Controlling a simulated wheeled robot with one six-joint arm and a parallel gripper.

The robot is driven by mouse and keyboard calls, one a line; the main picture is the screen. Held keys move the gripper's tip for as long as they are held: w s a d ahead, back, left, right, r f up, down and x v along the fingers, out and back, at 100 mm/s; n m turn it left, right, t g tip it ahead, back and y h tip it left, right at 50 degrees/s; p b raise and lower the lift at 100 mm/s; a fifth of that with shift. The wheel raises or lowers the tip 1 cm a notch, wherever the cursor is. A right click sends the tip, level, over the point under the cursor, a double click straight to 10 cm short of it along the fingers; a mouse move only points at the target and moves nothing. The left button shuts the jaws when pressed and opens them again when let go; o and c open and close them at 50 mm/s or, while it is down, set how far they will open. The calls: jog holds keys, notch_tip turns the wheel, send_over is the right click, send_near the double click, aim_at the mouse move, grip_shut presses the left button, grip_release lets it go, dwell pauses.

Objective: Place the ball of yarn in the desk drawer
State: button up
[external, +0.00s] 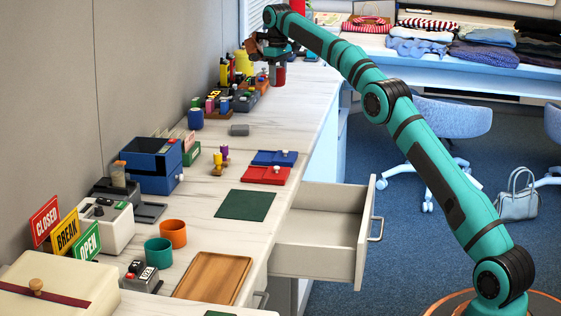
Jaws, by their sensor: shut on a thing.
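My gripper (254,50) is at the far end of the long counter, above the small items there. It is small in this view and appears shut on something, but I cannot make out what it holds. I cannot pick out the ball of yarn for certain. The desk drawer (317,224) is pulled out to the right of the counter, in the middle of the picture. Its visible inside looks empty. The gripper is far behind the drawer.
A green mat (245,205) lies beside the drawer, with red (265,175) and blue (273,158) trays behind it. A wooden tray (213,278), orange cup (173,233) and blue box (150,165) stand on the counter (205,205). Folded clothes (480,55) lie on the back table.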

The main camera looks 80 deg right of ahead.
jog(key=shift+r, duration=0.95)
jog(key=s+a+r+n, duration=0.1)
jog(key=a+r+n, duration=0.2)
jog(key=a, duration=0.3)
jog(key=s+a+r+n, duration=0.1)
jog(key=a+r+n, duration=0.1)
jog(key=a+n, duration=0.3)
jog(key=n, duration=1.2)
send_over(329, 227)
notch_tip(329, 227, down, 26)
jog(key=shift+f, duration=5.25)
jog(key=shift+f, duration=0.15)
